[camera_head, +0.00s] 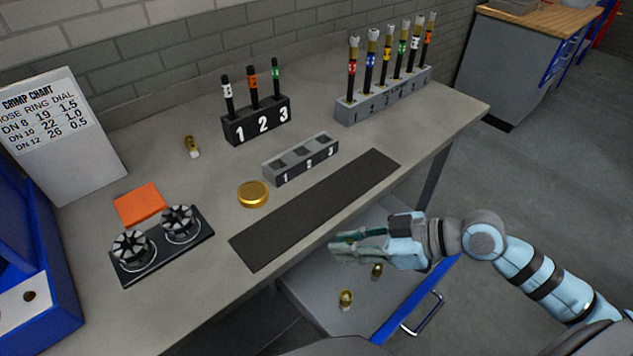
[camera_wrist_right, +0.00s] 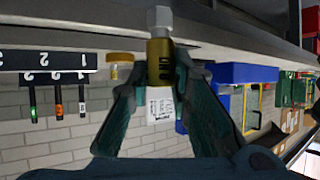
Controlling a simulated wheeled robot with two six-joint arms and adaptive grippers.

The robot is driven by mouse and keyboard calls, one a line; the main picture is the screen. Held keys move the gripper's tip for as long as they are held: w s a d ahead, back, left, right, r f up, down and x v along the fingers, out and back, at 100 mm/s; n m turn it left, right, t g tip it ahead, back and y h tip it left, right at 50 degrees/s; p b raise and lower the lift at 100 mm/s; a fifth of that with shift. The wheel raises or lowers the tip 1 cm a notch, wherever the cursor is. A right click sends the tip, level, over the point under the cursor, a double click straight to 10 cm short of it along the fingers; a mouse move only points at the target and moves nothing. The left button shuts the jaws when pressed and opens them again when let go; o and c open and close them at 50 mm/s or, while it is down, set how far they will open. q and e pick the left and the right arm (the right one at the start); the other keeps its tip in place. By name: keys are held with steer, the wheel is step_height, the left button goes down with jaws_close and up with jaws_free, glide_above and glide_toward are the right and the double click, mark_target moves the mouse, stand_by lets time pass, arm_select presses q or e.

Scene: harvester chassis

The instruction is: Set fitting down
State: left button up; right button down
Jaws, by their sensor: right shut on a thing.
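My right gripper (camera_head: 345,243) is above the open drawer at the bench's front edge. In the right wrist view its fingers (camera_wrist_right: 158,84) are shut on a brass fitting (camera_wrist_right: 160,64) with a pale hex end. In the head view I cannot make out this held fitting clearly. Two more brass fittings lie in the drawer (camera_head: 318,305), one at the front (camera_head: 345,299) and one just below the gripper (camera_head: 376,271). Another brass fitting (camera_head: 192,147) is on the bench. A grey three-slot holder (camera_head: 300,159), numbered 1 to 3, stands mid-bench. My left gripper is not in view.
A dark mat (camera_head: 315,208) lies along the bench front. Behind it are a gold round dish (camera_head: 253,193), a black numbered rack (camera_head: 257,122) and a grey rack (camera_head: 383,97) of several hoses. An orange pad (camera_head: 139,204) and black dial plate (camera_head: 160,250) are at left.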

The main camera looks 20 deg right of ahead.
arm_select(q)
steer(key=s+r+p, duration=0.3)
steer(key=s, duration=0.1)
arm_select(e)
steer(key=w+a+r, duration=0.3)
steer(key=w+r, duration=0.4)
steer(key=r, duration=0.3)
steer(key=w+a+r, duration=0.2)
steer(key=w+r, duration=0.5)
steer(key=r, duration=0.2)
steer(key=b, duration=0.5)
glide_above(298, 217)
steer(key=shift+n+g, duration=0.4)
step_height(298, 217, down, 19)
steer(key=shift+f, duration=0.1)
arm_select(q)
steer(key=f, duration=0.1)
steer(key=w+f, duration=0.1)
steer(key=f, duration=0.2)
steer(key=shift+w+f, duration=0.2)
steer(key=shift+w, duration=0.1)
arm_select(e)
steer(key=c, duration=1.5)
jaws_free()
steer(key=shift+o, duration=0.2)
